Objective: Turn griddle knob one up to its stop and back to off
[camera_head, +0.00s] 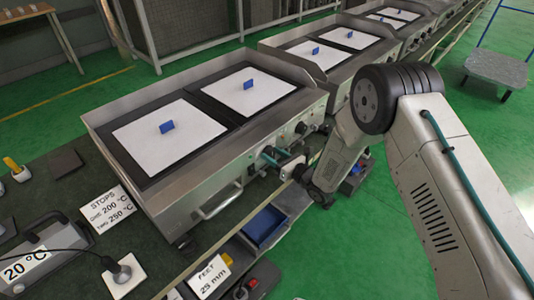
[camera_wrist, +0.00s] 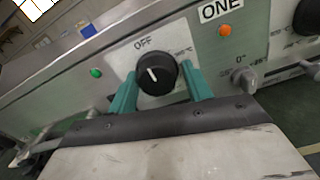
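Griddle knob one (camera_wrist: 157,75) is a round black knob on the steel front panel, in the middle of the wrist view. Its white line points up and slightly left, toward the printed OFF (camera_wrist: 142,43). A label reading ONE (camera_wrist: 221,9) is above right. My gripper (camera_wrist: 161,82) has its two teal fingers on the left and right of the knob, with a small gap seen on each side. In the head view my gripper (camera_head: 275,156) is at the front panel of the near griddle (camera_head: 218,150), and the knob cannot be made out there.
A green lamp (camera_wrist: 96,72) and an orange lamp (camera_wrist: 224,30) flank the knob. Another black knob (camera_wrist: 307,16) is at the right. A front handle (camera_head: 217,203) juts out left of my gripper. A STOPS card (camera_head: 107,204) and a blue bin (camera_head: 265,226) are nearby.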

